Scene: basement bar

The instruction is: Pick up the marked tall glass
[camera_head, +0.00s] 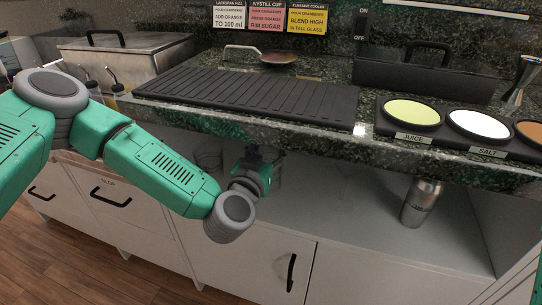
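My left arm reaches in from the left, and its gripper (262,158) is at the open shelf under the counter. The wrist hides much of the gripper, and its fingers are too small and dark to tell whether they are open or shut. A faint, clear glass-like outline shows just right of the gripper; I cannot tell whether it is touched or held. Clear glassware (208,157) stands on the shelf left of the gripper, partly behind my forearm. I can make out no mark on any glass. My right gripper is not in view.
The stone counter edge (300,134) overhangs the shelf close above the gripper. A metal shaker (421,203) stands on the shelf at right. On the counter are a black ribbed mat (250,95) and round dishes labelled juice (411,113) and salt (478,124). The shelf's middle looks clear.

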